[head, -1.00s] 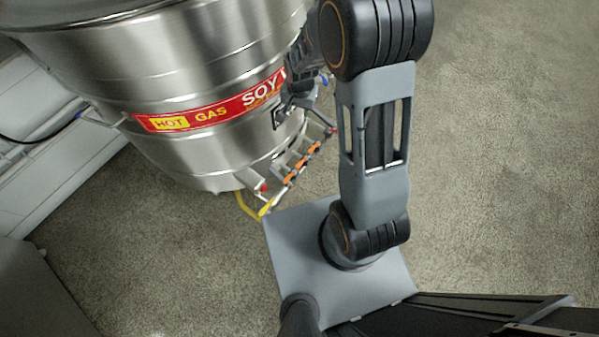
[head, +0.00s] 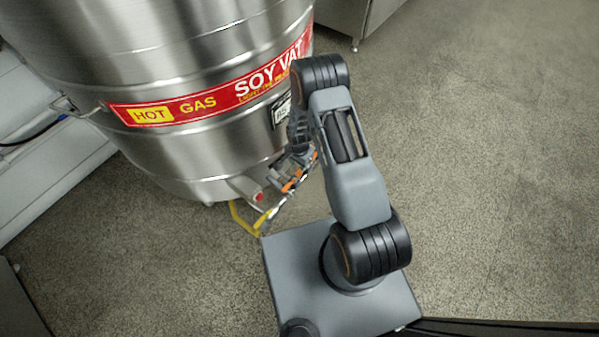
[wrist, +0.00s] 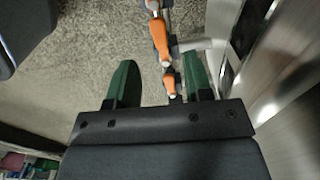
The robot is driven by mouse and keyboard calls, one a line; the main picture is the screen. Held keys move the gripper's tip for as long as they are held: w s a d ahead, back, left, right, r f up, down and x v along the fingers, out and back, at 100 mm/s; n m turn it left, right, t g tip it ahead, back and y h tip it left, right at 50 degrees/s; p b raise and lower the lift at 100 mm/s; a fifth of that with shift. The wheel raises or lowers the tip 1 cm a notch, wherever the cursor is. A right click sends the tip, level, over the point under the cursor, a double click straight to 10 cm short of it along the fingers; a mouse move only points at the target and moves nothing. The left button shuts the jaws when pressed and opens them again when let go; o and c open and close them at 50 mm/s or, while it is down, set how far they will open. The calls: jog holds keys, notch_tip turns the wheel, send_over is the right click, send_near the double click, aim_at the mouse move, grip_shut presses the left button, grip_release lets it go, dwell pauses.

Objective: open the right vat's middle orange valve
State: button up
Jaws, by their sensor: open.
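The steel soy vat (head: 190,55) stands at the left in the head view. Orange valve handles (head: 291,184) show at its lower right side, partly hidden behind my arm. In the wrist view, one orange handle (wrist: 160,40) lies ahead of my gripper (wrist: 160,80). A second, smaller-looking orange handle (wrist: 170,84) appears between the two green fingers. The fingers are apart and hold nothing. I cannot tell which handle is the middle one, nor whether a finger touches one. In the head view the gripper end is mostly hidden by my arm.
The vat's steel wall (wrist: 290,95) rises close along the right of the wrist view. A yellow handle (head: 243,217) and a red-ended fitting (head: 258,196) sit left of the orange handles. Bare concrete floor (head: 480,150) lies open to the right.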

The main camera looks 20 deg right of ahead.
aim_at(299, 172)
jog(key=shift+f+b, duration=0.9)
jog(key=shift+f, duration=2.2)
grip_shut()
